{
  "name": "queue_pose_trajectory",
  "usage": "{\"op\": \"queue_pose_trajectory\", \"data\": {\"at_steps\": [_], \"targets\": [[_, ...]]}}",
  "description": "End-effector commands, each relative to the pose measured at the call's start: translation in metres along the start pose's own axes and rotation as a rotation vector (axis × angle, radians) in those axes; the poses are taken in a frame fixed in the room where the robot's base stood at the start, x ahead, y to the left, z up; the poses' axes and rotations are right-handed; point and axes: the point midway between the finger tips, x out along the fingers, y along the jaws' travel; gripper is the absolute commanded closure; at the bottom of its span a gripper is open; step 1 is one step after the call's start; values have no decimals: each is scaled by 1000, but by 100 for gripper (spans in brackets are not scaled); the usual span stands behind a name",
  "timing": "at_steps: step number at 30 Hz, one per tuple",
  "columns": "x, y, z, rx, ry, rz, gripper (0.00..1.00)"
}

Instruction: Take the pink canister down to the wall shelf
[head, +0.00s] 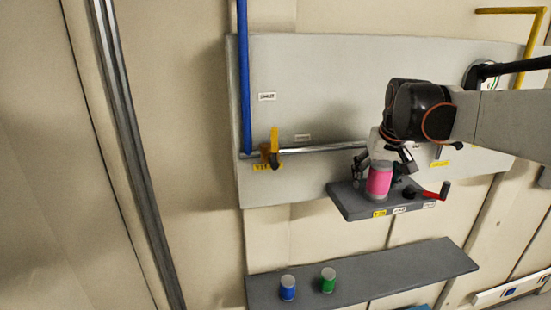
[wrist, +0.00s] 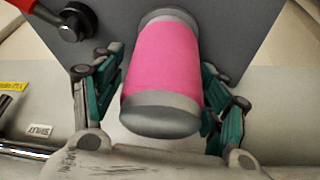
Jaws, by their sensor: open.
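The pink canister (head: 379,181) with grey ends stands upright on a small dark grey ledge (head: 355,206) on the wall panel. In the wrist view the canister (wrist: 163,65) lies between the two fingers of my gripper (wrist: 162,100). The fingers are open, one on each side of it; a gap shows at the left, and contact at the right cannot be told. The wall shelf (head: 400,268) is the long dark grey board lower down. In the head view my gripper (head: 385,165) is around the canister and partly hidden by my wrist.
A blue canister (head: 288,288) and a green canister (head: 328,281) stand on the left part of the wall shelf; its right part is clear. A red-handled crank (head: 436,192) juts from the ledge's right side. A pipe with a yellow valve lever (head: 274,142) runs along the panel.

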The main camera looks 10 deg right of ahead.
Motion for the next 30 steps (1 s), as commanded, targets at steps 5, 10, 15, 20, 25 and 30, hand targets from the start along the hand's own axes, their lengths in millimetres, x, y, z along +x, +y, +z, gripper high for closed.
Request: {"op": "queue_pose_trajectory", "data": {"at_steps": [5,10,15,20,25,30], "targets": [[-3,1,5,2,0,1,32],[-3,1,5,2,0,1,68],[-3,1,5,3,0,1,87],[-3,1,5,3,0,1,87],[-6,1,4,3,0,1,87],[-18,1,-1,3,0,1,87]]}}
